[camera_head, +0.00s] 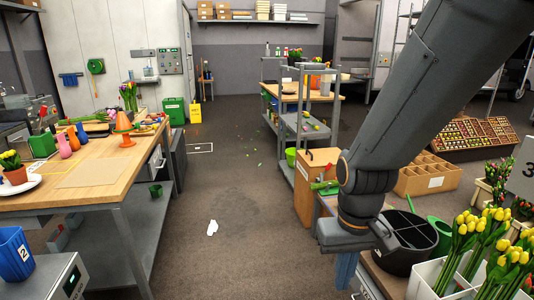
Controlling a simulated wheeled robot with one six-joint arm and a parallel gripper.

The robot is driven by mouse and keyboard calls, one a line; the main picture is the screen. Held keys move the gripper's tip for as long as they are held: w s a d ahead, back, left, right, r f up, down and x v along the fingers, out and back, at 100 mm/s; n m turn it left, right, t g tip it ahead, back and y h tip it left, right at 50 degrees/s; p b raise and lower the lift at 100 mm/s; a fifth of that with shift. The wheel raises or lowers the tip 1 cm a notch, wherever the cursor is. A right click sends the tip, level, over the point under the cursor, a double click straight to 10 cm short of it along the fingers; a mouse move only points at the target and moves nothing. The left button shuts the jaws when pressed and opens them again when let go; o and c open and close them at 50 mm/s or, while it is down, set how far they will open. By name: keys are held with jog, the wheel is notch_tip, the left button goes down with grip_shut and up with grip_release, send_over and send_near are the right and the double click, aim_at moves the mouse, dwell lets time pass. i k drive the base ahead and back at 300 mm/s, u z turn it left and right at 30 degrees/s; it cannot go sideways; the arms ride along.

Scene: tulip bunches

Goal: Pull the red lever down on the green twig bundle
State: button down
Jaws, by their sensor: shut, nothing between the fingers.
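A black divided bucket (405,243) and a white box of yellow tulips (438,274) stand close to the right of my gripper. A workbench (90,178) with vases is at left. A grey shelf cart (302,125) stands behind. The middle floor is mostly clear.

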aim_at(328, 166)
jog(key=i, duration=3.75)
jog(key=z, duration=0.5)
